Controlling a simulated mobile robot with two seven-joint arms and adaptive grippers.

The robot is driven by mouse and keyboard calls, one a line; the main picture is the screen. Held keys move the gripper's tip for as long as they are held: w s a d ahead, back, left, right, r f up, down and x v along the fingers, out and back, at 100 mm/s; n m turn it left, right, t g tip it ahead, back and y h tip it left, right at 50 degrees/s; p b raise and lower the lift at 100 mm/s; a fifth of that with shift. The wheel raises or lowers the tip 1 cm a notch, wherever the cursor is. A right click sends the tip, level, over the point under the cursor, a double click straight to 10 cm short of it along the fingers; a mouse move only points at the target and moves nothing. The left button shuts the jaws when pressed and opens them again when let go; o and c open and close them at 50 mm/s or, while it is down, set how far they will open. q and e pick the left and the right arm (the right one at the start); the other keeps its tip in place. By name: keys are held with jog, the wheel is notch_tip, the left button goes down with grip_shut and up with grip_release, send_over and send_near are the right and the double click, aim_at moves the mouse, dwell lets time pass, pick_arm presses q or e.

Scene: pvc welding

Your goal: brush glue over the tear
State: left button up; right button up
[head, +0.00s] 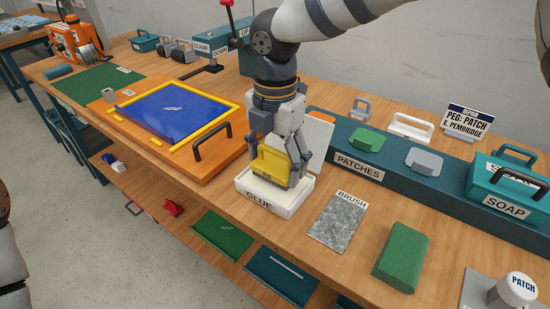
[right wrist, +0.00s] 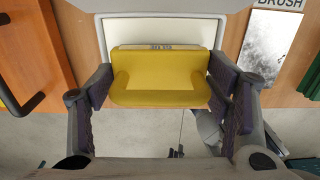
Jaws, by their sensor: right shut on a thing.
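My right gripper (head: 277,172) points down over the white glue tray (head: 245,187) and is shut on a yellow brush (head: 270,163). The brush is at the tray, its lower part hidden by the tray's front wall; I cannot tell how deep it sits. In the right wrist view the yellow brush (right wrist: 160,78) lies between both fingers, with the white tray (right wrist: 160,27) behind it. The tear (head: 172,109) is a small pale mark on the blue sheet (head: 200,118), inside a yellow frame on an orange board. My left gripper is not in view.
The grey plate labelled BRUSH (head: 338,222) is empty. A green block (head: 401,256) stands right of it. The teal patches rack (head: 400,178) runs behind the tray. A black handle (head: 212,141) rises from the orange board (head: 180,165) between tray and sheet.

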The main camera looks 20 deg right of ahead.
aim_at(275, 150)
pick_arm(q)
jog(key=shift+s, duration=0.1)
pick_arm(e)
jog(key=shift+f, duration=0.45)
dwell(0.4)
jog(key=shift+f, duration=0.15)
dwell(1.0)
notch_tip(275, 150, up, 5)
jog(key=shift+r+p, duration=0.1)
jog(key=shift+p, duration=0.4)
jog(key=shift+r, duration=1)
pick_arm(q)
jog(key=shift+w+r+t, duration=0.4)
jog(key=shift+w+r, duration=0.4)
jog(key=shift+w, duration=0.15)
